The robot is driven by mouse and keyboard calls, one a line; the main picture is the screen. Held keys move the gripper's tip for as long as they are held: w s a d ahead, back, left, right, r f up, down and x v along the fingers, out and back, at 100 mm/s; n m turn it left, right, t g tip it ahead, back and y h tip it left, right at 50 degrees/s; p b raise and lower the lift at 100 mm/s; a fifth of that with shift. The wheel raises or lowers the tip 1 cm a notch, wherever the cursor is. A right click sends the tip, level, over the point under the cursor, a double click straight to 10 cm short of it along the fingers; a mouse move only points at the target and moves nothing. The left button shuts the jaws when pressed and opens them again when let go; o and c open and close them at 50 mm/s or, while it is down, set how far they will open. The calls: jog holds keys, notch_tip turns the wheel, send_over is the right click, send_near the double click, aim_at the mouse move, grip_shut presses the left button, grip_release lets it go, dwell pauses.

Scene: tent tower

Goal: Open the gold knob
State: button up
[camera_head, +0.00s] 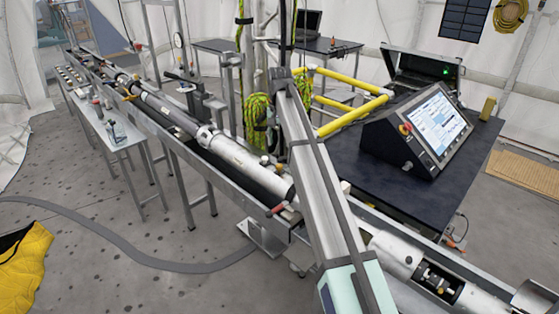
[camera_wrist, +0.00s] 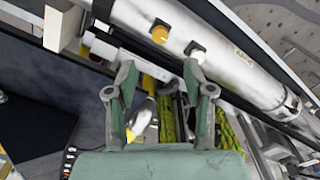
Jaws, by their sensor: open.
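The gold knob (camera_wrist: 159,34) is a small round knob on the side of a long silver tube (camera_wrist: 215,45), near the top middle of the wrist view. A white knob (camera_wrist: 196,51) sits beside it on the tube, to the right. My gripper (camera_wrist: 160,78) is open, its two green and grey fingers spread wide with nothing between them. In the picture, the gold knob lies above the gap between the fingertips, apart from both. In the head view, the tube (camera_head: 240,157) runs diagonally behind my arm.
A dark table with a touchscreen console (camera_head: 425,130) stands right of the tube in the head view. Yellow rails (camera_head: 350,118) and a coiled green rope (camera_head: 257,112) are close by. A narrow side bench (camera_head: 120,132) with small items stands at left.

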aim_at(279, 166)
notch_tip(279, 166, down, 10)
jog(key=p, duration=0.2)
jog(key=shift+p, duration=0.3)
grip_shut()
